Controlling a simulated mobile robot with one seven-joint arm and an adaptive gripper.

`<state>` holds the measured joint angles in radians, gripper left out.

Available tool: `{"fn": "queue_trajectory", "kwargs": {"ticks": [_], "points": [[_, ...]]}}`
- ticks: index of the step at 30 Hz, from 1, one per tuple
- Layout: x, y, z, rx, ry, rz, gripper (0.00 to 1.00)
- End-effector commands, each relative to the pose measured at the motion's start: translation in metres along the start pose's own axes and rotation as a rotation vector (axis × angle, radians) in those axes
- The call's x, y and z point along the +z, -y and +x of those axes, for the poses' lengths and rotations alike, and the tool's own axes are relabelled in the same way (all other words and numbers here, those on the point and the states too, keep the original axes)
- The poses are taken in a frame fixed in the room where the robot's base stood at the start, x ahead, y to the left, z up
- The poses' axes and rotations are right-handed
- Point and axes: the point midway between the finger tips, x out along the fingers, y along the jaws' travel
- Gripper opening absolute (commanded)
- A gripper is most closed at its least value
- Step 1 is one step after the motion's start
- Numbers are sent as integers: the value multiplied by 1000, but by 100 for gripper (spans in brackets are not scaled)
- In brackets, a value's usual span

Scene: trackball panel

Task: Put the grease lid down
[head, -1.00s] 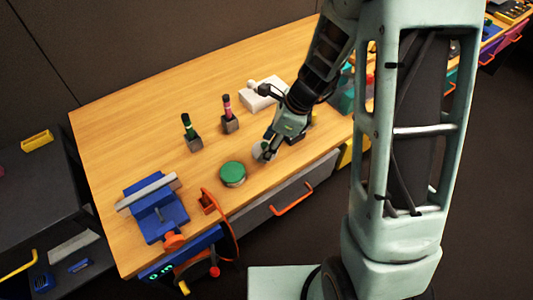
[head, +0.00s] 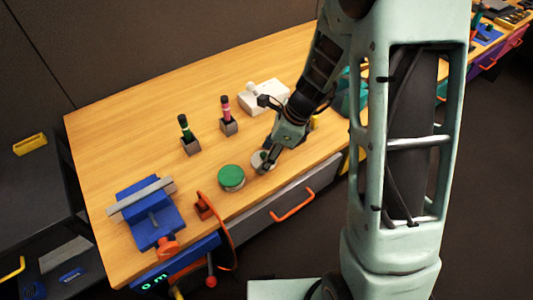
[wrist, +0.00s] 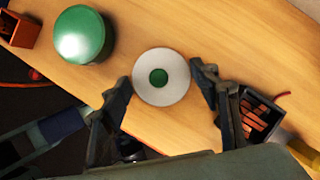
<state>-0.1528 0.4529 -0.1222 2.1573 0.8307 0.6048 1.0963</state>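The grease lid appears to be the round white disc with a green centre (wrist: 177,94) in the wrist view. My gripper (wrist: 162,80) has a finger at each side of its rim, and both fingertips seem to touch it. In the head view the pale lid (head: 260,160) is at my gripper (head: 264,163), low over the bench's front part, partly hidden by the fingers. I cannot tell whether it touches the wood. A round green-topped tin (head: 231,177) stands just left of it, apart from it, and shows large in the wrist view (wrist: 82,33).
A blue vise (head: 150,220) and an orange-red block with a cable (head: 204,207) are at the left front of the workbench (head: 120,140). Two markers in grey holders (head: 190,146) and a white device (head: 262,95) stand behind. A dark box (wrist: 257,118) lies right of my gripper.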

Motion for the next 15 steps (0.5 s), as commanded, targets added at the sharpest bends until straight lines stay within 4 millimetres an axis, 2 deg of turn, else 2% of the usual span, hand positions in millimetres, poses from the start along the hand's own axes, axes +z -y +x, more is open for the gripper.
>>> {"fn": "queue_trajectory", "kwargs": {"ticks": [3, 11, 15], "points": [[0, 0, 0, 0, 0, 0, 69], [1, 0, -1, 0, 0, 0, 69], [2, 1, -13, -2, 0, -1, 69]]}}
